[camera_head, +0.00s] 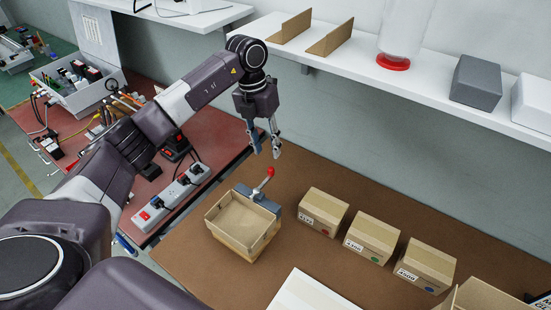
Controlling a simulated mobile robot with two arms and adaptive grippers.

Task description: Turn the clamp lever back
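The clamp lever (264,180) is a thin metal handle with a red ball knob (270,171), tilted up to the right. It rises from a grey clamp (259,199) at the back edge of an open cardboard box (236,219) on the brown table. My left gripper (266,151) points down above and behind the lever, apart from the knob. Its fingers are spread and nothing shows between them. My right gripper is not in view.
Several closed, labelled cardboard boxes (372,236) stand in a row to the right. A white panel (309,291) lies at the front. A white shelf (440,98) runs along the wall behind. A power strip (170,201) and tools lie on the red bench (80,185) at left.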

